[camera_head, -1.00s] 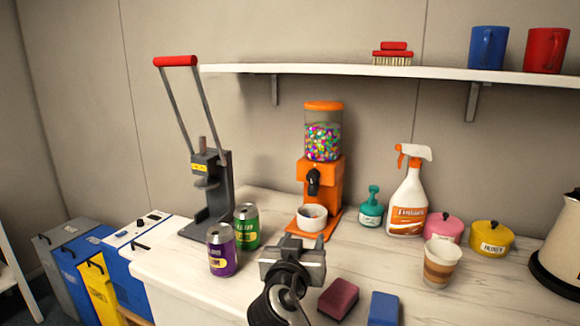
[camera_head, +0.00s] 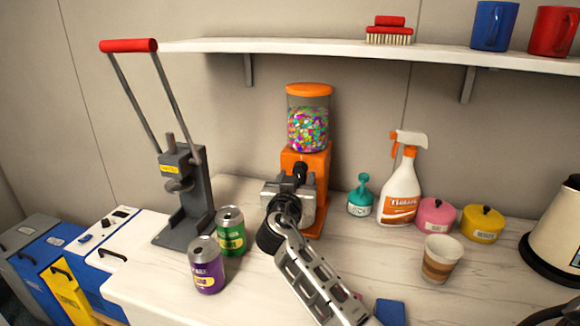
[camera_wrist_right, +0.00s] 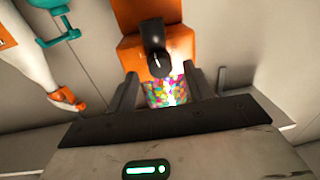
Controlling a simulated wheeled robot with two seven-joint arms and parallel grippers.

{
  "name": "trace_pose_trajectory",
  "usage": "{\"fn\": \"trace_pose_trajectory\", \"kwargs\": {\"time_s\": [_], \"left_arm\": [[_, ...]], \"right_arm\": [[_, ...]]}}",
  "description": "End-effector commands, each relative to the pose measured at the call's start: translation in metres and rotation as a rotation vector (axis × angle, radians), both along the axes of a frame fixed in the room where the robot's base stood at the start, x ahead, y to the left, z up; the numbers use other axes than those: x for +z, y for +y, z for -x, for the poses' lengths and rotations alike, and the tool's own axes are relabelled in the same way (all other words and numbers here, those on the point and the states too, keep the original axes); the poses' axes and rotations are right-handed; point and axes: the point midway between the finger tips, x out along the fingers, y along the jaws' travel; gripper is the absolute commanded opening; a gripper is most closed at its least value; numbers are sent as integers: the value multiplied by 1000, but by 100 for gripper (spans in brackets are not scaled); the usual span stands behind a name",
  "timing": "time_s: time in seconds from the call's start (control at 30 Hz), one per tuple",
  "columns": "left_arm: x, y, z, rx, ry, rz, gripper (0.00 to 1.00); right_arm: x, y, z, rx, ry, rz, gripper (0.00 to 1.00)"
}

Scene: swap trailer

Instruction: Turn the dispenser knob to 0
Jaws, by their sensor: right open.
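The orange dispenser (camera_head: 318,160) stands on the counter, its clear jar (camera_head: 308,128) full of coloured candies. Its black knob (camera_head: 300,170) is on the front and shows just above my right gripper. In the right wrist view the knob (camera_wrist_right: 153,48) hangs ahead of the jaws, with a small white mark on it. My right gripper (camera_head: 291,182) is in front of the dispenser; in the wrist view its two fingers (camera_wrist_right: 163,88) are apart with nothing between them touching. The bowl under the dispenser is hidden behind my right gripper. My left gripper is not in view.
A purple can (camera_head: 206,266) and green can (camera_head: 231,232) stand left of my right arm, beside a grey press (camera_head: 185,195). A teal pump bottle (camera_head: 361,197), spray bottle (camera_head: 400,185) and paper cup (camera_head: 440,260) stand to the right. A shelf (camera_head: 340,50) runs above.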

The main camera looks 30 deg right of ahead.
Motion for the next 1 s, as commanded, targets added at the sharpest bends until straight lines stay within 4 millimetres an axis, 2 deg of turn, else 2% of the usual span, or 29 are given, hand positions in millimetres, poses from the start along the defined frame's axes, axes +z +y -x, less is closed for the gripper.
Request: {"fn": "trace_pose_trajectory", "kwargs": {"time_s": [0.2,0.5,0.67,1.0], "left_arm": [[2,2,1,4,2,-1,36],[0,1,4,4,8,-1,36],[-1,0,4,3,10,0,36],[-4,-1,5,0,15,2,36]], "right_arm": [[0,-15,-3,-5,1,0,52],[-1,-16,-4,-5,1,-1,52],[-1,-16,-4,-5,1,-1,8],[-1,-16,-4,-5,26,22,8]]}}
